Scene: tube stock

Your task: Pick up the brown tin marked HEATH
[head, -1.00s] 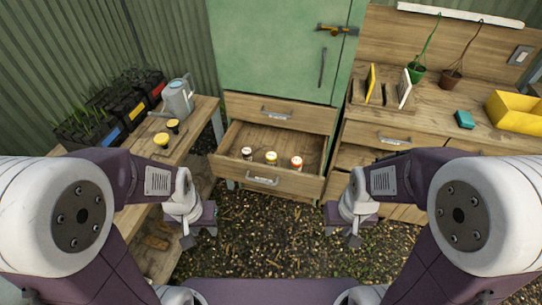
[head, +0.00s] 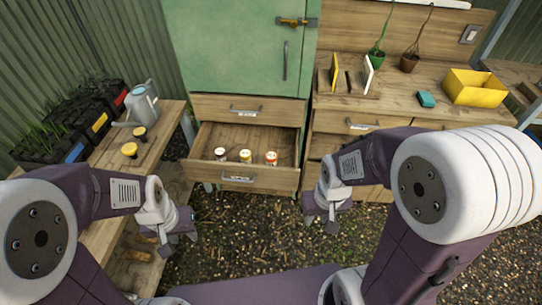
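Three small tins stand in the open drawer below the green cabinet. The left tin (head: 221,154) is pale with a dark label, the middle tin (head: 246,156) has a yellow band, and the right tin (head: 271,158) is orange-red and white. Their lettering is too small to read, so I cannot tell which is marked HEATH. My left gripper (head: 167,250) hangs low beside the left bench, apart from the tins. My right gripper (head: 332,227) hangs in front of the right-hand workbench, right of the drawer. Neither visibly holds anything; their finger gaps are unclear.
The open drawer (head: 238,179) juts out over gravel.

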